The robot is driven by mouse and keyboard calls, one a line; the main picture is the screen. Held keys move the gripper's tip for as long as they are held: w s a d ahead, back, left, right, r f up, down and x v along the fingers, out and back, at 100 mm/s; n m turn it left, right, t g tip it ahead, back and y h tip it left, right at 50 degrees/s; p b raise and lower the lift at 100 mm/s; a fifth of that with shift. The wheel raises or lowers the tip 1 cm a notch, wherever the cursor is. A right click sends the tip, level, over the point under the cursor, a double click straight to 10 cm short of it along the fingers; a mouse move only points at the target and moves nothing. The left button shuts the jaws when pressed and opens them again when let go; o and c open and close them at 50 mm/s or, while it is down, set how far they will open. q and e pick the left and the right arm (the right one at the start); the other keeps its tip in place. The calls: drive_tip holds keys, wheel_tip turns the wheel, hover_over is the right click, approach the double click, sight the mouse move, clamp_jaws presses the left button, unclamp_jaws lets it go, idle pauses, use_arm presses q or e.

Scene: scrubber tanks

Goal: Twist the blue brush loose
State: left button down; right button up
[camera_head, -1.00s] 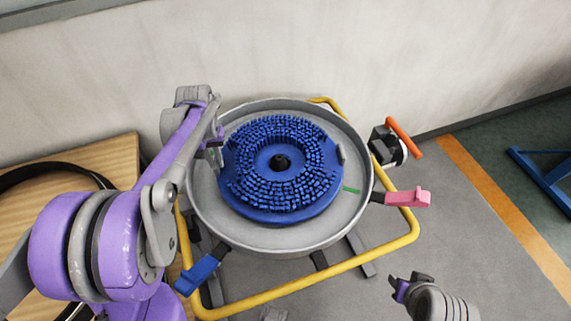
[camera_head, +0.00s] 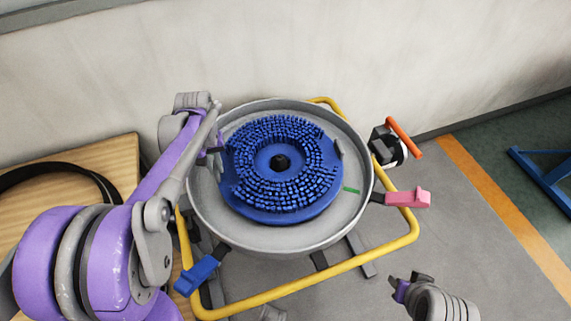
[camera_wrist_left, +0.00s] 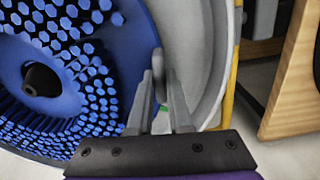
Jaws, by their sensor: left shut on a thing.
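The round blue brush (camera_head: 262,207) lies bristles up in a grey round pan, with a dark hub at its centre. A grey upright tab (camera_head: 338,149) stands on its right edge. My left gripper (camera_head: 217,152) is at the brush's left edge. In the left wrist view its fingers (camera_wrist_left: 160,100) are shut on a similar grey tab (camera_wrist_left: 158,70) beside the blue brush (camera_wrist_left: 128,45). The arm partly hides this grip in the head view. My right gripper (camera_head: 410,282) is at the lower right, apart from the pan; its jaw opening is unclear.
The grey pan (camera_head: 355,215) sits in a yellow tube frame (camera_head: 300,290). Blue (camera_head: 197,275) and pink (camera_head: 409,197) levers and an orange handle (camera_head: 404,137) stick out around it. A green mark (camera_head: 352,189) is on the pan floor. A wooden table (camera_head: 110,152) stands left.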

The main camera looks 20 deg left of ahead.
use_arm(q)
drive_tip(key=shift+s+d, duration=0.25)
drive_tip(key=shift+s, duration=0.1)
drive_tip(key=c, duration=0.8)
unclamp_jaws()
drive_tip(key=shift+n, duration=0.3)
drive_tip(key=shift+o, duration=0.2)
wheel_tip(320, 180, up, 11)
drive_tip(key=p, duration=0.1)
drive_tip(key=shift+f, duration=0.1)
drive_tip(key=s+d+f+m+t+p, duration=0.2)
drive_tip(key=s+d, duration=0.4)
drive_tip(key=d, duration=0.3)
drive_tip(key=s+d+f+m+t+p, duration=0.1)
drive_tip(key=s+d+f+m+t, duration=0.2)
drive_tip(key=s+d+m, duration=0.2)
drive_tip(key=s+d, duration=0.1)
drive_tip(key=d, duration=0.2)
drive_tip(key=shift+d+f+p, duration=0.15)
drive_tip(key=shift+d+p, duration=0.2)
drive_tip(key=shift+p, duration=0.05)
